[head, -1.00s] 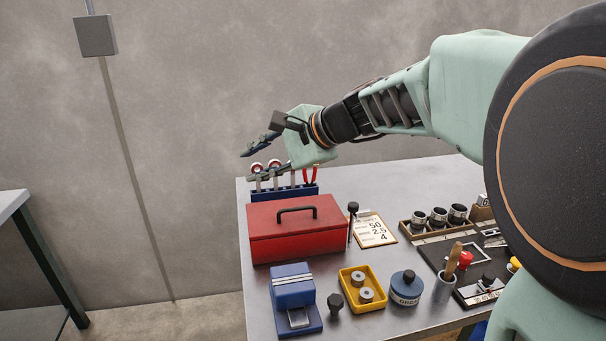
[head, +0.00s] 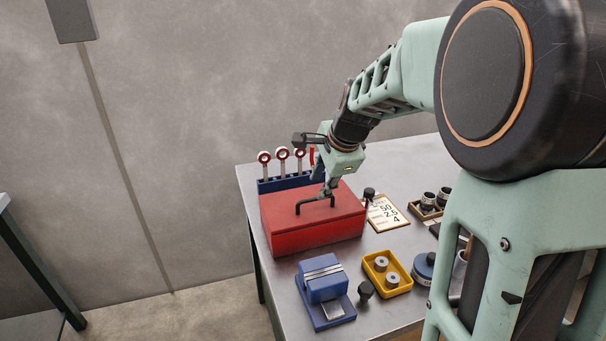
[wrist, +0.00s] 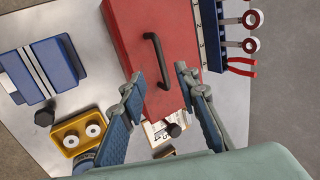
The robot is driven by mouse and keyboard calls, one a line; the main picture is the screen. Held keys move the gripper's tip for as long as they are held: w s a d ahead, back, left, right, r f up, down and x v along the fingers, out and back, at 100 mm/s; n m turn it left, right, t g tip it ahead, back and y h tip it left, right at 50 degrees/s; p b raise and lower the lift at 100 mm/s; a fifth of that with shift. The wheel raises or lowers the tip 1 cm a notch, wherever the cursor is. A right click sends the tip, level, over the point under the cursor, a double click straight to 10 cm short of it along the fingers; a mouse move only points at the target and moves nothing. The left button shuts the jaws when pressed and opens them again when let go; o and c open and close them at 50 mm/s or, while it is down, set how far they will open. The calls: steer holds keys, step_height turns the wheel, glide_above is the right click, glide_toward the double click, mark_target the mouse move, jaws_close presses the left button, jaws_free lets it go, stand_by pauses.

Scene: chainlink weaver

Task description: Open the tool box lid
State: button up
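The red tool box (head: 300,238) stands on the metal table with its lid shut. It also shows in the wrist view (wrist: 125,30). A black bar handle (head: 307,203) stands on top of the lid, and it shows clearly in the wrist view (wrist: 156,55). My gripper (head: 327,190) points down at the right end of the handle, close above the lid. In the wrist view my gripper (wrist: 159,78) has its two fingers well apart, one on each side of the handle's near end. Nothing is held. I cannot tell whether a fingertip touches the lid.
A blue rack (head: 283,184) with ring-ended tools and red pliers stands right behind the box. In front are a blue device (head: 323,280), a black knob (head: 365,290) and a yellow tray (head: 387,273). A card (head: 384,213) and another black knob lie to the right.

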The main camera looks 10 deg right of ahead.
steer(key=b+x, duration=0.1)
steer(key=x, duration=0.2)
steer(key=b+x, duration=0.2)
steer(key=x, duration=0.1)
steer(key=d+b+x, duration=0.1)
steer(key=x, duration=0.2)
steer(key=shift+w+f, duration=0.2)
steer(key=shift+w, duration=0.1)
jaws_close()
steer(key=shift+r, duration=0.1)
